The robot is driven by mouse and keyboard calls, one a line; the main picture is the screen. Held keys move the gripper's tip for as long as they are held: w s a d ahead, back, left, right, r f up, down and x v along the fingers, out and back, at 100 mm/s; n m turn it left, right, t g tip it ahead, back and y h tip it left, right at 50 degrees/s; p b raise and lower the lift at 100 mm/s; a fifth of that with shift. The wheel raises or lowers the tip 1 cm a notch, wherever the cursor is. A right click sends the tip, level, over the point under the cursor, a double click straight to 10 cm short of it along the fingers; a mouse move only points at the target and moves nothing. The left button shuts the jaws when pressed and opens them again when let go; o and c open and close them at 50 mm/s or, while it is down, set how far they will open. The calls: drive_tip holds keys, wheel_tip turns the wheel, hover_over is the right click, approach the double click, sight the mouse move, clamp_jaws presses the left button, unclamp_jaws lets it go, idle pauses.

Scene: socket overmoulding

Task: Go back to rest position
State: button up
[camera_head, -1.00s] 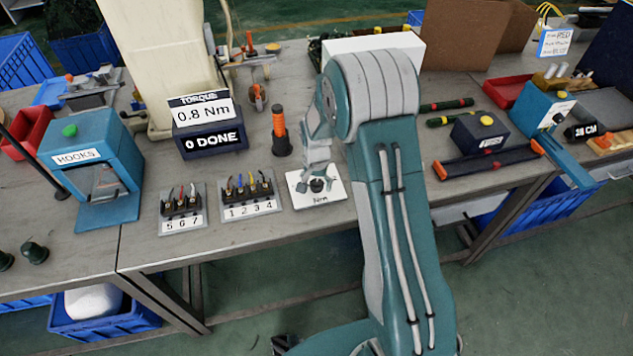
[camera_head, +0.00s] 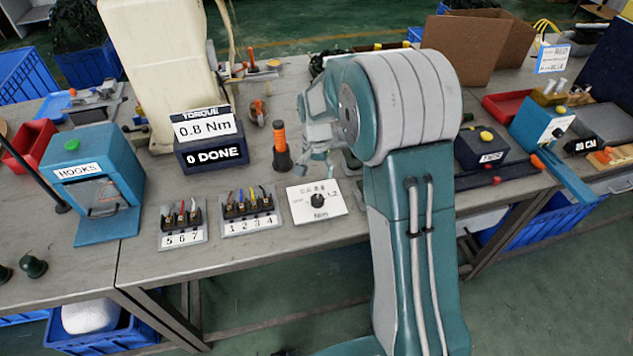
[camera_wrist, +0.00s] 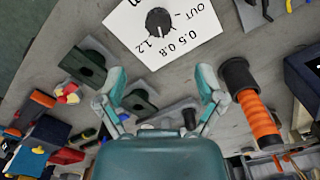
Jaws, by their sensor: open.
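My gripper (camera_head: 318,170) is above the bench, just behind the white dial plate. It also shows in the wrist view (camera_wrist: 160,92), where its two teal fingers stand apart with nothing between them. The white dial plate (camera_head: 300,209) lies on the bench with a black knob (camera_head: 317,200) in its middle. In the wrist view the plate (camera_wrist: 186,45) is at the top, with the knob (camera_wrist: 158,21) and the marks 0.5, 0.8, 1.2 and OUT. My arm hides part of the bench to the right of the plate.
The orange-handled driver (camera_head: 280,146) stands upright left of my gripper. The torque display (camera_head: 211,152) reads 0.8 Nm and 0 DONE. Terminal blocks 1 2 3 4 (camera_head: 250,211) and 5 6 7 (camera_head: 183,223) lie along the front. The teal HOOKS box (camera_head: 78,150) is at the left.

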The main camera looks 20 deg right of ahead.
drive_tip(key=shift+r, duration=0.4)
drive_tip(key=s+r+n+t, duration=0.3)
drive_tip(key=s+r, duration=0.9)
drive_tip(key=r, duration=0.3)
drive_tip(key=s+r+n+t, duration=0.1)
drive_tip(key=s+r+n, duration=0.1)
drive_tip(key=s, duration=0.6)
drive_tip(key=s+r+n+t, duration=0.1)
drive_tip(key=s+r, duration=0.1)
drive_tip(key=s, duration=0.5)
drive_tip(key=shift+s+n+t, duration=0.3)
drive_tip(key=shift+s+n, duration=0.05)
drive_tip(key=shift+n, duration=0.05)
